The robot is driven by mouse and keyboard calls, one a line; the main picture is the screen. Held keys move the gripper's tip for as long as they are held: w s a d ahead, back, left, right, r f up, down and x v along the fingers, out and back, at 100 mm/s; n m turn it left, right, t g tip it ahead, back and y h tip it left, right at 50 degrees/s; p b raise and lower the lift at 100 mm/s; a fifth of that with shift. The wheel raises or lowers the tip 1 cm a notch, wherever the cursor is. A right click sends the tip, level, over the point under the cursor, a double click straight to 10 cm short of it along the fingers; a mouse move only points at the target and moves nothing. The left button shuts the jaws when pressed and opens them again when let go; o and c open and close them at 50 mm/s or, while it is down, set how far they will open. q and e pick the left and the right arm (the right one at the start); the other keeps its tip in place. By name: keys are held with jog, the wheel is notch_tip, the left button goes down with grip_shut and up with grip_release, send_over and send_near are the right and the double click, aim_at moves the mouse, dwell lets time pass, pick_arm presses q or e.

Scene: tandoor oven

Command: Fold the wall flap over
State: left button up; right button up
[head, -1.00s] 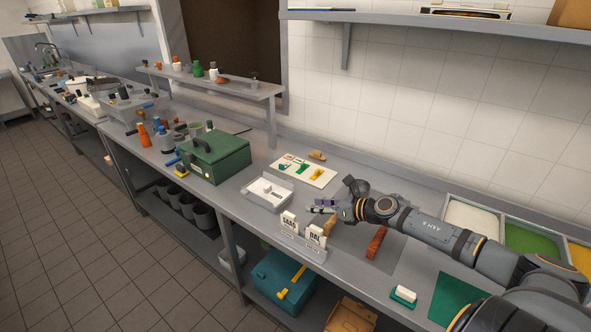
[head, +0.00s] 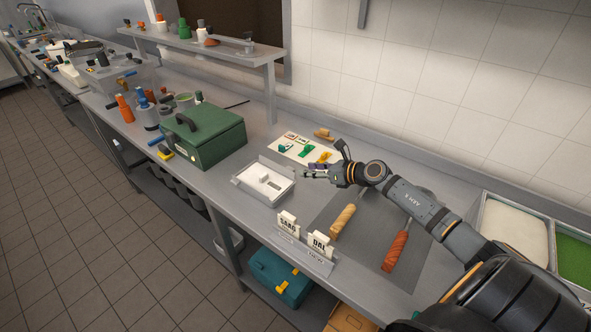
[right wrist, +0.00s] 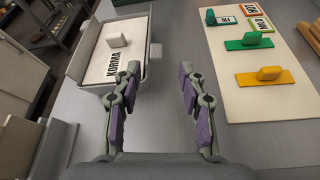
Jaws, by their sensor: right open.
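A shallow grey-white tray (head: 243,183) stands on the counter, holding a white plate with a small block on it. In the right wrist view the tray (right wrist: 80,50) is at the upper left, its plate (right wrist: 103,72) is marked KORMA, and a small tab (right wrist: 155,52) stands out at its right side. I cannot tell for sure which wall is the flap. My right gripper (head: 306,172) is open and empty, just right of the tray; in the wrist view its fingers (right wrist: 160,70) are apart, the left one close by the tray's near right corner. My left gripper is not in view.
A board (head: 283,147) with green and orange handled pieces lies behind the gripper. SAAG and DAL cards (head: 318,245) stand at the front edge. A green box (head: 205,140) is left of the tray.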

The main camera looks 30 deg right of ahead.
aim_at(291, 168)
jog(key=shift+w+a+f, duration=0.1)
jog(key=shift+w+a, duration=0.35)
jog(key=shift+w, duration=0.2)
jog(key=shift+w+a+f, duration=0.1)
jog(key=shift+w+a, duration=0.35)
jog(key=shift+w, duration=0.15)
jog(key=shift+p+x, duration=0.4)
jog(key=shift+x, duration=0.8)
jog(key=shift+w+a+f, duration=0.15)
jog(key=shift+w+f, duration=0.15)
jog(key=shift+f, duration=0.1)
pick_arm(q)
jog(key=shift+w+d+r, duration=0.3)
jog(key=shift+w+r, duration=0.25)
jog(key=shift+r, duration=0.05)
pick_arm(e)
jog(key=shift+c, duration=0.6)
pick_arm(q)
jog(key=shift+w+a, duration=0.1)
pick_arm(e)
grip_shut()
